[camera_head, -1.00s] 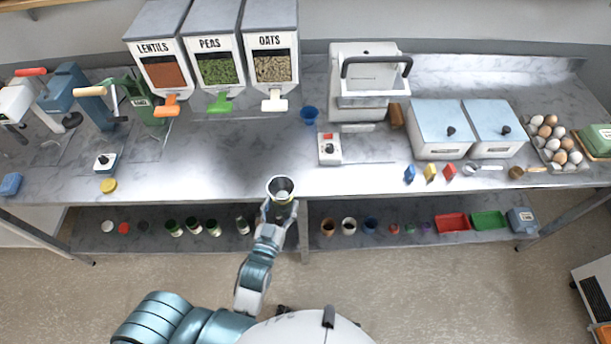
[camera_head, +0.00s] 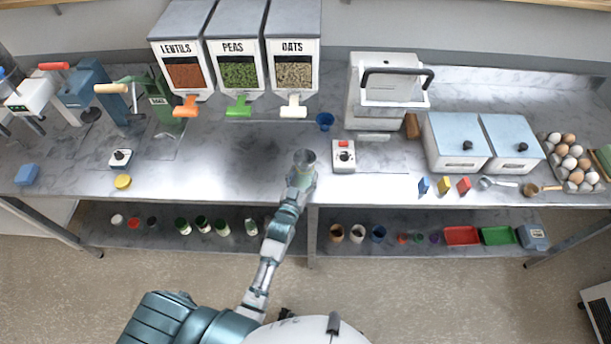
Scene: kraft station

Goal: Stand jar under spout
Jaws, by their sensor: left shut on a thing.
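An open-topped, see-through jar (camera_head: 305,159) is in my left gripper (camera_head: 301,181), over the front part of the counter. My left gripper is shut on the jar and holds it roughly upright. I cannot tell whether the jar's base touches the counter. Three dispensers stand at the back: lentils (camera_head: 186,75) with an orange spout (camera_head: 186,106), peas (camera_head: 239,75) with a green spout (camera_head: 238,107), and oats (camera_head: 293,74) with a white spout (camera_head: 293,107). The jar is in front of the oats spout, nearer to me. My right gripper is not in view.
A blue funnel or cup (camera_head: 325,121) and a switch box (camera_head: 343,156) stand right of the jar. A white machine (camera_head: 386,95) is behind them. A yellow lid (camera_head: 123,181) lies left. The counter (camera_head: 225,160) below the dispensers is clear.

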